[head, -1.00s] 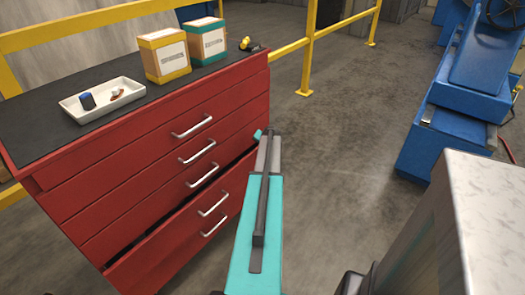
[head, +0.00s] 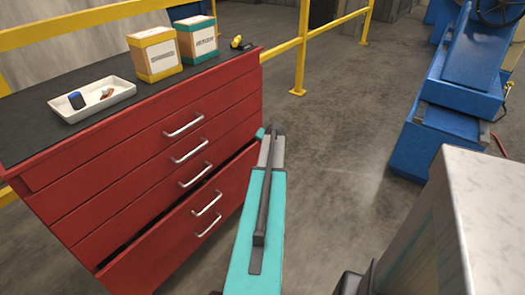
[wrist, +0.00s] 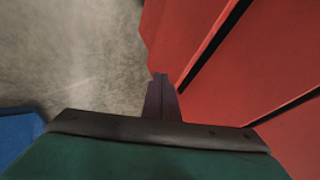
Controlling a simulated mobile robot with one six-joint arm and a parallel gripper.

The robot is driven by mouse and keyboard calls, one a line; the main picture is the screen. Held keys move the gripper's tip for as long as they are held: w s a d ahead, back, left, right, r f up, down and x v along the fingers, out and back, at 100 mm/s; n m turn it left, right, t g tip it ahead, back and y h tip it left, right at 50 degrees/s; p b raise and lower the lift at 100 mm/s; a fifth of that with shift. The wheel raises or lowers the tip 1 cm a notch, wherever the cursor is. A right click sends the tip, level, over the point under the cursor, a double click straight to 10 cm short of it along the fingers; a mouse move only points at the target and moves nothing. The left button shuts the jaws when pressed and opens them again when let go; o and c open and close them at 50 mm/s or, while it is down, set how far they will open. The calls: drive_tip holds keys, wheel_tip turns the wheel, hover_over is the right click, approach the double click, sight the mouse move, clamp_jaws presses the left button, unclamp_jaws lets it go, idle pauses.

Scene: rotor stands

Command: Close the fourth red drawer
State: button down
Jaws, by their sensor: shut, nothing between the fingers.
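The red cabinet (head: 150,128) stands at the left in the head view, with several silver-handled drawers. The fourth drawer (head: 180,232) from the top, with its handle (head: 206,203), stands out a little from the fronts above, and a dark gap runs along its top edge. My arm reaches up in front of the cabinet's right side and hides most of my gripper there. In the wrist view my gripper (wrist: 161,80) is shut and empty. Its tips are close to the red fronts (wrist: 195,40); I cannot tell whether they touch.
A white tray (head: 62,110) with small items, a yellow box (head: 153,57) and a teal box (head: 197,42) stand on the cabinet top. A yellow railing (head: 300,60) runs behind. Blue machinery (head: 420,140) stands at the right. Grey floor (head: 340,130) between is clear.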

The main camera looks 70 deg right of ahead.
drive_tip(key=shift+v, duration=2.6)
